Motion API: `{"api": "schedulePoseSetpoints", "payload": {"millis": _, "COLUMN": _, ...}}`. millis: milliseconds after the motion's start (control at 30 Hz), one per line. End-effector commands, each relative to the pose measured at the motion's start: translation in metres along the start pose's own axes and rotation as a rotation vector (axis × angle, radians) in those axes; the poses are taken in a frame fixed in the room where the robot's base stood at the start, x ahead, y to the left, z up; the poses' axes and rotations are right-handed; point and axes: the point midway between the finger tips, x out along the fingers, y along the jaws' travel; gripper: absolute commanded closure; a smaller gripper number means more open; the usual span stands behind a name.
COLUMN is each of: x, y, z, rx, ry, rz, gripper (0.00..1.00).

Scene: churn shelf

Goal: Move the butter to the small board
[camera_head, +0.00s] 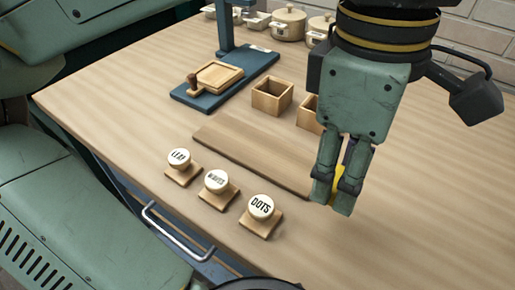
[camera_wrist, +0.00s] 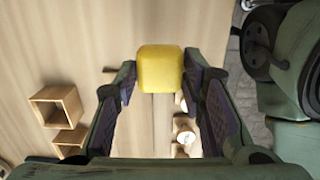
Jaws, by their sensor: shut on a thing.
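My gripper (camera_head: 337,190) is shut on a yellow block of butter (camera_head: 340,183), mostly hidden by the fingers in the head view. The butter also shows between the fingertips in the wrist view (camera_wrist: 160,68). The gripper is at the right end of a flat, plain wooden board (camera_head: 255,155), which is bare where it shows. The height of the butter above the table or board cannot be told. A small square wooden piece (camera_head: 220,76) with a dark knob lies on a blue base farther back. I cannot tell which of these is the small board.
Three round labelled stamps stand on wooden squares along the front, one reading DOTS (camera_head: 261,206). Two open wooden boxes stand behind the board, one of them fully in view (camera_head: 272,97). Cream pots (camera_head: 288,24) stand at the back. The table's right side is clear.

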Motion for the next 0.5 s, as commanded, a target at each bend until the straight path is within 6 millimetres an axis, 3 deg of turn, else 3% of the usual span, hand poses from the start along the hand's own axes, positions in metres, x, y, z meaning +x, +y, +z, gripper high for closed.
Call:
{"api": "schedulePoseSetpoints", "payload": {"millis": 167, "x": 0.000, "y": 0.010, "z": -0.026, "rx": -0.001, "ry": -0.009, "rz": -0.002, "gripper": 0.91}}
{"api": "schedulePoseSetpoints", "payload": {"millis": 500, "x": 0.003, "y": 0.039, "z": -0.110, "rx": -0.001, "ry": -0.007, "rz": 0.000, "gripper": 0.91}}
